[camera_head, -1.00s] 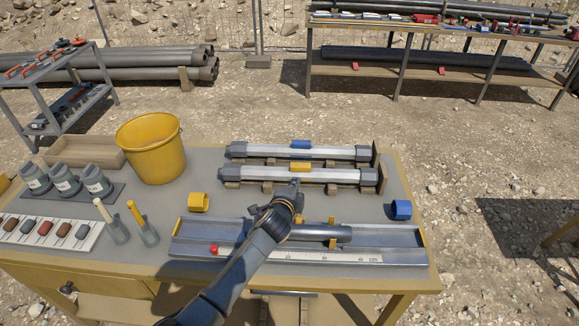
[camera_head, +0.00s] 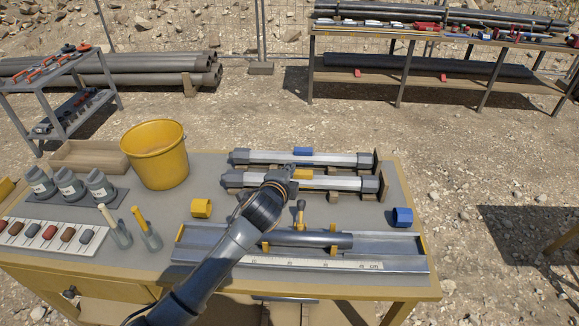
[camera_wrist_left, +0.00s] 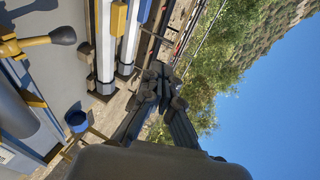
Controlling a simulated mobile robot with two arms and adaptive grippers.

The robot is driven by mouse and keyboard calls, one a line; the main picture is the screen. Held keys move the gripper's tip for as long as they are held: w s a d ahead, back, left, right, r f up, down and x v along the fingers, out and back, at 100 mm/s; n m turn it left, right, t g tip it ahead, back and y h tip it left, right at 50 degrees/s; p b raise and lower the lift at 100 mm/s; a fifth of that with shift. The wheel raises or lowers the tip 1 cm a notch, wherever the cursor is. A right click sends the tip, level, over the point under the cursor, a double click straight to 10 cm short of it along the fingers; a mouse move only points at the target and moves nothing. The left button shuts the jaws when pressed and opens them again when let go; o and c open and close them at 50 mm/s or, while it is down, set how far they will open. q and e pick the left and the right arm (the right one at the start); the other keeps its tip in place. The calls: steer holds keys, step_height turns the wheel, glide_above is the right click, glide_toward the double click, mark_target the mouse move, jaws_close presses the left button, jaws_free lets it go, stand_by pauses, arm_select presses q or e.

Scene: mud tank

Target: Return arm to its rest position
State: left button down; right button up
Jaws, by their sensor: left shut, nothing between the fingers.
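My left arm comes in from the lower left of the head view and reaches over the workbench. Its gripper (camera_head: 287,176) is above the two grey-and-white tubes, close to the yellow block (camera_head: 303,173) on the nearer one. In the left wrist view the gripper's fingers (camera_wrist_left: 160,82) are closed together with nothing between them. They point toward trees and sky, clear of the bench. My right gripper is in neither view.
Open gravel lies right of the bench.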

arm_select(q)
steer(key=s+a+f+n+g+y, duration=0.1)
steer(key=s+a+f+n+g, duration=0.1)
steer(key=s+a+f+n, duration=0.3)
steer(key=s+f+n+g, duration=0.1)
steer(key=s+f, duration=0.1)
steer(key=s, duration=0.5)
steer(key=s+a+f+n+g+y, duration=0.1)
steer(key=s+a+f+n+g, duration=0.1)
steer(key=s+a+f+n, duration=0.3)
steer(key=s+a+n+g, duration=0.3)
steer(key=s, duration=0.9)
steer(key=s+a+n+g, duration=0.2)
steer(key=s+a+n, duration=0.1)
steer(key=s, duration=0.9)
step_height(320, 180, down, 29)
steer(key=s+g+b, duration=0.2)
steer(key=b, duration=0.1)
steer(key=s+a+f+y+b, duration=0.1)
steer(key=s+a+f, duration=0.2)
steer(key=s+f, duration=1.4)
steer(key=shift+s+f+g+b, duration=0.15)
steer(key=shift+f+g+b, duration=0.25)
steer(key=shift+f, duration=0.55)
